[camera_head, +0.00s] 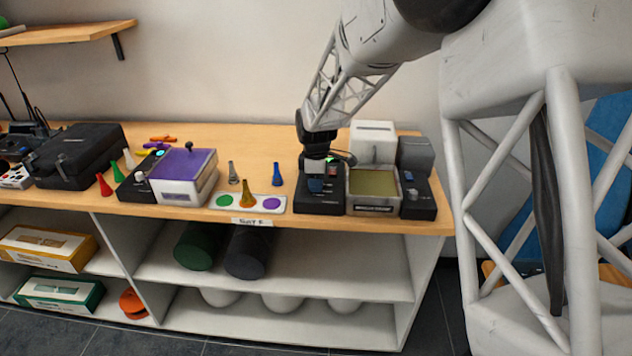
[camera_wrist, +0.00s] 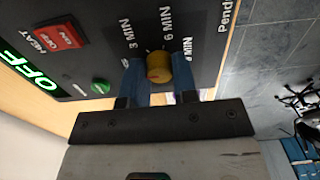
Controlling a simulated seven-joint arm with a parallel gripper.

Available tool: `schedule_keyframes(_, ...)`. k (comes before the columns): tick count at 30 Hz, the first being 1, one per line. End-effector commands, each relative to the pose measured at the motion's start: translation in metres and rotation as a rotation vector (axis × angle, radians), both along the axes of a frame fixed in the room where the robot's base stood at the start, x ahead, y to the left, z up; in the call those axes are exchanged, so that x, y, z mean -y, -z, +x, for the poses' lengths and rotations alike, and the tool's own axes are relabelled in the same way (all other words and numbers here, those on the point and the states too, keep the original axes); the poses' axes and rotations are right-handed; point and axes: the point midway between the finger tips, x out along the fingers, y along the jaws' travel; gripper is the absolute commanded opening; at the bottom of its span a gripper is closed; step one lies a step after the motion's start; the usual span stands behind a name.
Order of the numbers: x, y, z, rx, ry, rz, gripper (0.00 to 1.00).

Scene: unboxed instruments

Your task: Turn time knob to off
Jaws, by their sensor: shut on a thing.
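The time knob (camera_wrist: 158,67) is a small yellow-brown knob on a black panel (camera_wrist: 205,20). White markings stand around it, with "3 MIN" and "6 MIN" readable; the other markings are partly covered. My gripper (camera_wrist: 161,75) has blue fingers on both sides of the knob and is shut on it. In the head view, my gripper (camera_head: 316,184) is down at the black control panel (camera_head: 318,207) at the right of the table. It hides the knob there. Which marking the knob points at is not clear.
A red heat switch (camera_wrist: 61,38), a green button (camera_wrist: 100,87) and a green lit "OFF" display (camera_wrist: 28,68) are on the same panel. An open-topped block (camera_head: 374,183) stands right of it.

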Motion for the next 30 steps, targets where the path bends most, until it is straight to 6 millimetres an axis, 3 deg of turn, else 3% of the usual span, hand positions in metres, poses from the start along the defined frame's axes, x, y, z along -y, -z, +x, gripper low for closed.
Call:
schedule_keyframes(7, 0.0, -0.001, 0.0, 0.001, 0.0, 0.0, 0.03)
schedule_keyframes(8, 0.0, -0.001, 0.0, 0.001, 0.0, 0.0, 0.28)
schedule_keyframes(13, 0.0, 0.0, 0.0, 0.0, 0.0, 0.0, 0.52)
schedule_keyframes(23, 0.0, -0.002, 0.0, 0.001, 0.001, 0.0, 0.52)
schedule_keyframes(30, 0.0, -0.018, 0.0, 0.002, 0.001, 0.001, 0.52)
